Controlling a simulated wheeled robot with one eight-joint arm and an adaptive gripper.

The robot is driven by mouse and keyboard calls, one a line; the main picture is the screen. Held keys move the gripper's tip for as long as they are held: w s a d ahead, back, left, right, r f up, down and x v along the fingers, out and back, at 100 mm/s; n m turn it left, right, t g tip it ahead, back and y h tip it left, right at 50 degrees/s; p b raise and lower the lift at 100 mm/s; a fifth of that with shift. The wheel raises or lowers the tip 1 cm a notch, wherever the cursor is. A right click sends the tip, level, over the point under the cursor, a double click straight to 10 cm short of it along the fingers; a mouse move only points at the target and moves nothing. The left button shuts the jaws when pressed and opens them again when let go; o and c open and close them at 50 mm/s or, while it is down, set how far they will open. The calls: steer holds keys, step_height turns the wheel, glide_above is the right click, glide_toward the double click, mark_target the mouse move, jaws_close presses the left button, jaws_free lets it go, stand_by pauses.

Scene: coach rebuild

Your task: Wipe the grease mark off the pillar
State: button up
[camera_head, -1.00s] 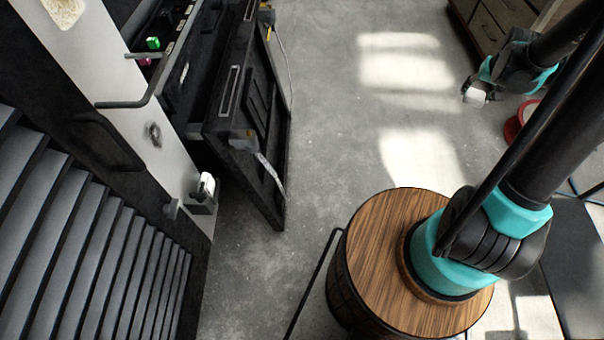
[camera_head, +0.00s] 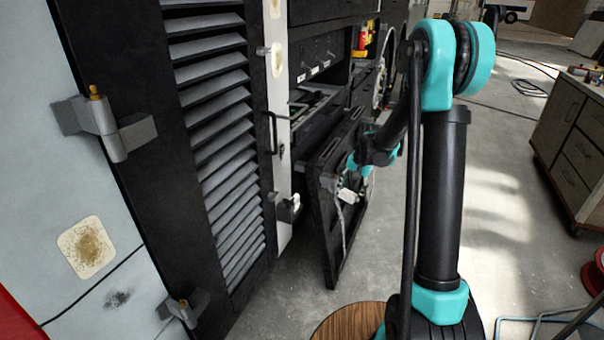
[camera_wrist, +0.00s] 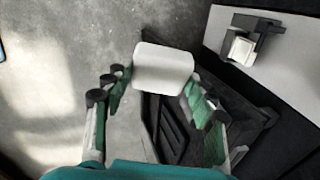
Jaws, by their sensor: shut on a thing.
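My gripper (camera_head: 349,188) is shut on a white rounded block (camera_head: 347,196), which also shows between the fingers in the wrist view (camera_wrist: 163,68). The pillar is the narrow pale upright (camera_head: 284,185) between the louvred panel and the open compartment. A small dark smudge (camera_head: 281,151) is on it, beside a black handle; part of it may be hidden. The block is apart from the pillar, to its right and lower than the smudge. In the wrist view a pale panel (camera_wrist: 290,85), seemingly the pillar, lies at the right; no smudge shows there.
A black hinged door (camera_head: 325,220) hangs open close to my gripper. A latch with a white tip (camera_head: 290,206) juts from the pillar. At the left, a pale panel (camera_head: 60,180) bears a brown patch (camera_head: 88,247) and another dark smudge (camera_head: 118,298).

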steer(key=w+a+r+m+t+y, duration=0.3)
steer(key=a+m+y, duration=0.2)
steer(key=a, duration=0.5)
steer(key=w+a+r+m+t+y, duration=0.2)
steer(key=a+m+y, duration=0.3)
steer(key=a, duration=0.6)
steer(key=shift+w+r+m+t, duration=0.45)
steer(key=shift+w+m, duration=0.25)
steer(key=shift+m, duration=0.6)
steer(key=shift+w+a+r, duration=0.1)
steer(key=shift+w+a, duration=0.05)
steer(key=shift+a, duration=0.4)
steer(key=shift+w+a, duration=0.15)
steer(key=shift+a, duration=0.35)
steer(key=shift+r, duration=0.1)
